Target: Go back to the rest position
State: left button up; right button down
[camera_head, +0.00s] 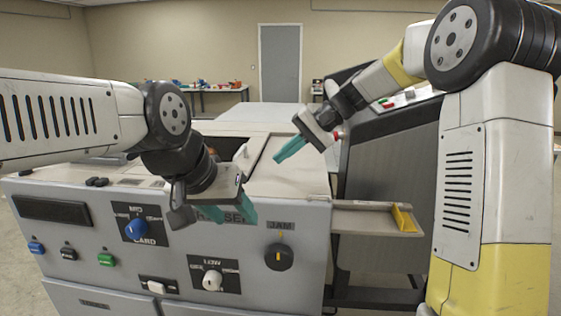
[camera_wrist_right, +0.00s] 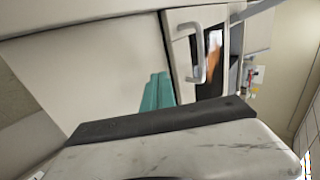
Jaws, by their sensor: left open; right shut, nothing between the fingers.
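My left gripper (camera_head: 216,214), with teal fingers, hangs in front of the upper front edge of the grey laminator (camera_head: 60,240). Its fingers are apart and partly hide a label on the front panel. My right gripper (camera_head: 288,150), also teal, is above the right part of the laminator's top, pointing down and left. It is shut and empty. In the right wrist view its teal fingers (camera_wrist_right: 156,93) show together over a pale surface. A handle (camera_wrist_right: 196,50) on the machine's top stands beyond them, beside a dark opening with something orange-brown inside.
The front panel carries a MID/CARD knob (camera_head: 134,229), a LOW knob (camera_head: 212,279), a JAM knob (camera_head: 279,256) and several buttons. A tray (camera_head: 365,219) with a yellow guide juts out at the right. A dark slanted unit (camera_head: 385,170) stands behind it. A grey door (camera_head: 281,62) is at the back.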

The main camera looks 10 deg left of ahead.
jog(key=v, duration=0.7)
jog(key=shift+f, duration=0.15)
jog(key=s+d+f+t+h, duration=0.3)
jog(key=s+d, duration=0.5)
jog(key=s, duration=0.4)
jog(key=s+d+f+t+h, duration=0.3)
jog(key=s+d, duration=0.6)
jog(key=s, duration=0.3)
jog(key=shift+s+f+n+h, duration=0.35)
jog(key=shift+f+h, duration=0.1)
jog(key=shift+h, duration=0.15)
